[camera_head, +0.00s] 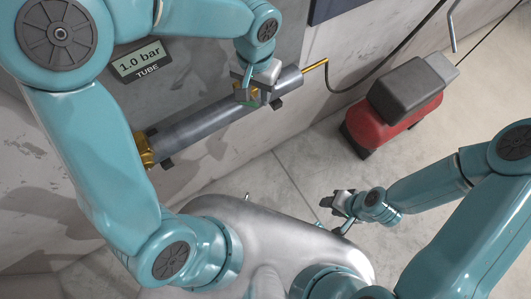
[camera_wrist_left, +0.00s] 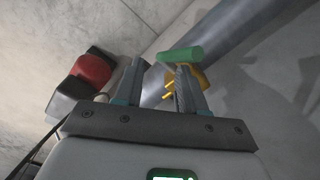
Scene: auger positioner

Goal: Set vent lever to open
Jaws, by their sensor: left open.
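The vent lever has a green handle, which shows in the left wrist view (camera_wrist_left: 180,54) beyond the fingertips, by a brass fitting (camera_wrist_left: 197,76) on a grey tube.
The grey tube (camera_head: 205,125) runs slanting along the wall, with brass at its lower end. A "1.0 bar TUBE" display (camera_head: 142,60) is above it. A red and grey machine (camera_head: 400,100) stands on the floor at right. A dark hose (camera_head: 385,70) loops from the tube end.

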